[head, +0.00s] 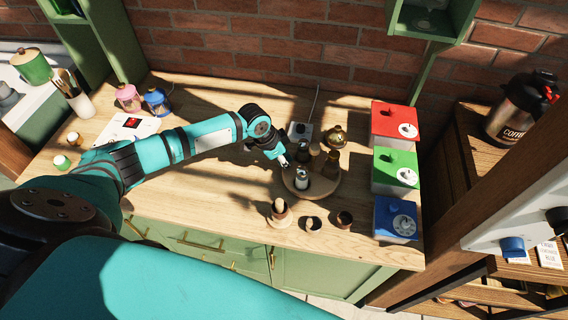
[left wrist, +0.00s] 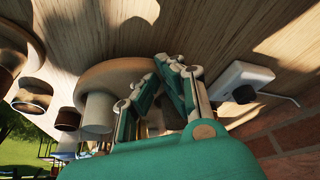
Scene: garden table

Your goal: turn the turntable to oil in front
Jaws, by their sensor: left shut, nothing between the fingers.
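The round wooden turntable (head: 318,190) lies on the table right of the middle in the head view, with several bottles and jars on it. A white-capped dark bottle (head: 302,178) stands at its front left, and a brown bottle (head: 331,165) at its right. I cannot tell which one is the oil. My left gripper (head: 284,162) is shut and empty at the turntable's left rim. In the left wrist view the turntable (left wrist: 101,76) shows beside the shut fingers (left wrist: 172,72); I cannot tell whether they touch it. My right gripper is not in view.
Wooden cups (head: 343,219) stand in front of the turntable. Red, green (head: 395,170) and blue boxes with dials line the table's right side. A white box (head: 299,131) and a brass pot (head: 336,136) stand behind.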

